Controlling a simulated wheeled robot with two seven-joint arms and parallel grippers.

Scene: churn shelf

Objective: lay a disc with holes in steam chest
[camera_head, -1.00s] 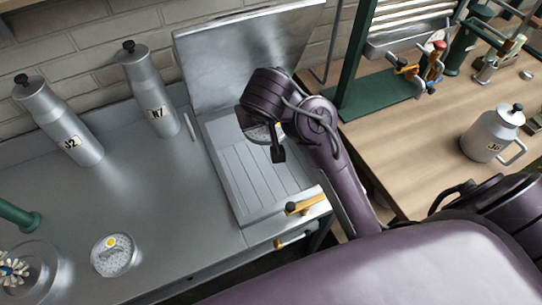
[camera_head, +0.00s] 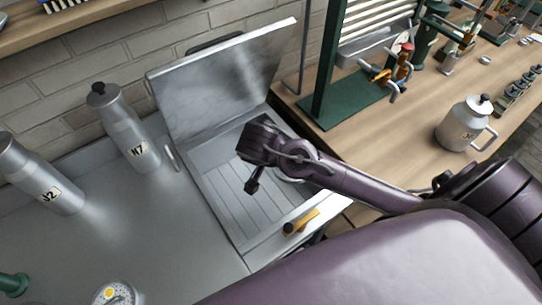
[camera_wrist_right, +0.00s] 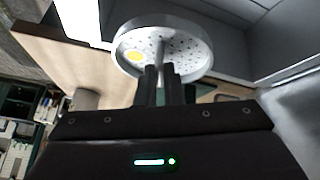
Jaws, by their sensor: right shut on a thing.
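My right gripper (camera_wrist_right: 163,78) is shut on the thin stem of a white disc with holes (camera_wrist_right: 190,45), which has a yellow spot. In the head view my right arm reaches over the open steam chest (camera_head: 215,205), a grey metal box with a slatted floor and its lid (camera_head: 225,82) raised. A second disc with holes and a yellow spot (camera_head: 122,294) lies on the counter at the bottom edge. My left gripper is out of view.
Metal bottles N7 (camera_head: 128,130) and J2 (camera_head: 42,178) stand left of the chest. A yellow-brown handle (camera_head: 302,222) sits on its front edge. A green stand (camera_head: 330,95) and a metal jug (camera_head: 463,125) are on the wooden table to the right. The counter's middle is clear.

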